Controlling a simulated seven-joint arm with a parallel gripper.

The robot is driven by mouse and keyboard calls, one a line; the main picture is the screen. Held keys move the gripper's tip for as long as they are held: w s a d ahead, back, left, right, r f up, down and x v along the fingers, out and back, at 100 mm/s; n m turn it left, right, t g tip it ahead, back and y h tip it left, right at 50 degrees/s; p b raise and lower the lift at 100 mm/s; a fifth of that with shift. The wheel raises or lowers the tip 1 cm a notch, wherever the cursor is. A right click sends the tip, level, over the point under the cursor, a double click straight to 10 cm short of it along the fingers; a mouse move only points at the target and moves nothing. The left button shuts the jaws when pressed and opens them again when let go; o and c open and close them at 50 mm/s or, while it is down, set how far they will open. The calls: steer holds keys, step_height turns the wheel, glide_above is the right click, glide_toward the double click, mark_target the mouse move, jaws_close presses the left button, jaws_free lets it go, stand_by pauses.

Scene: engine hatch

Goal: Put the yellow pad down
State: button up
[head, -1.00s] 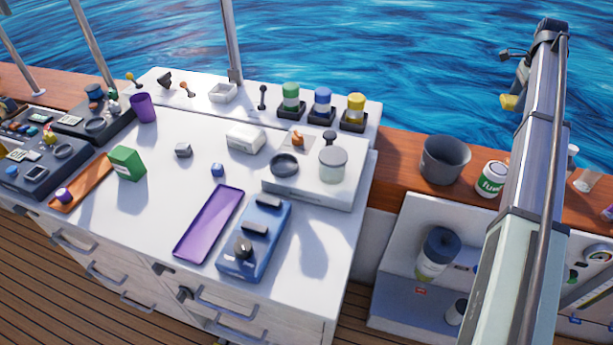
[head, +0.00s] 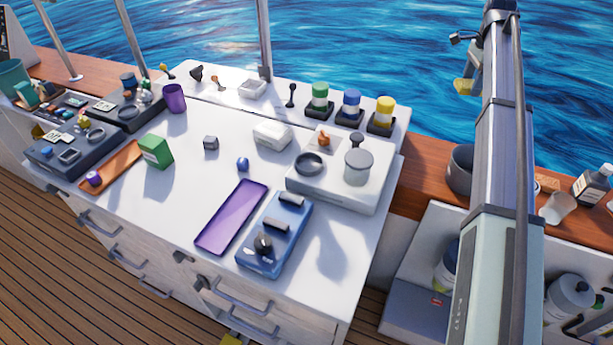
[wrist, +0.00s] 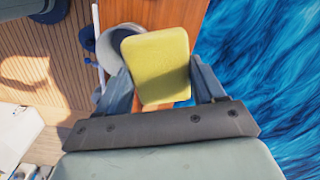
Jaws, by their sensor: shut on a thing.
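The yellow pad (wrist: 158,66) is a flat block with rounded corners. My gripper (wrist: 161,82) is shut on it, with one dark finger on each side. In the head view, a bit of the pad (head: 464,87) shows beside my gripper (head: 466,68), high at the right in front of the water. The held pad is clear of the white counter (head: 120,208). What lies right under it is partly hidden.
The counter holds a purple tray (head: 232,216), a blue device (head: 275,236), a green box (head: 156,152) and a white unit (head: 330,192). A grey bucket (head: 459,170) stands on the wooden rail, partly behind my arm. Bare counter shows between the green box and purple tray.

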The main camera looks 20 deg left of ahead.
steer(key=s+a+n, duration=0.1)
steer(key=s+a, duration=0.2)
steer(key=a, duration=0.4)
steer(key=s+a+n, duration=0.1)
steer(key=s+a, duration=0.2)
steer(key=a, duration=0.5)
steer(key=s+a+n, duration=0.1)
steer(key=s+a, duration=0.2)
steer(key=a, duration=0.5)
steer(key=shift+n, duration=0.3)
steer(key=s+a+n, duration=0.3)
steer(key=s+a, duration=1)
steer(key=a, duration=0.5)
steer(key=n, duration=0.7)
glide_above(185, 199)
step_height(185, 199, down, 4)
steer(key=f, duration=0.1)
steer(key=shift+f, duration=5.1)
steer(key=shift+f, duration=0.1)
steer(key=o, duration=1)
steer(key=shift+o, duration=0.2)
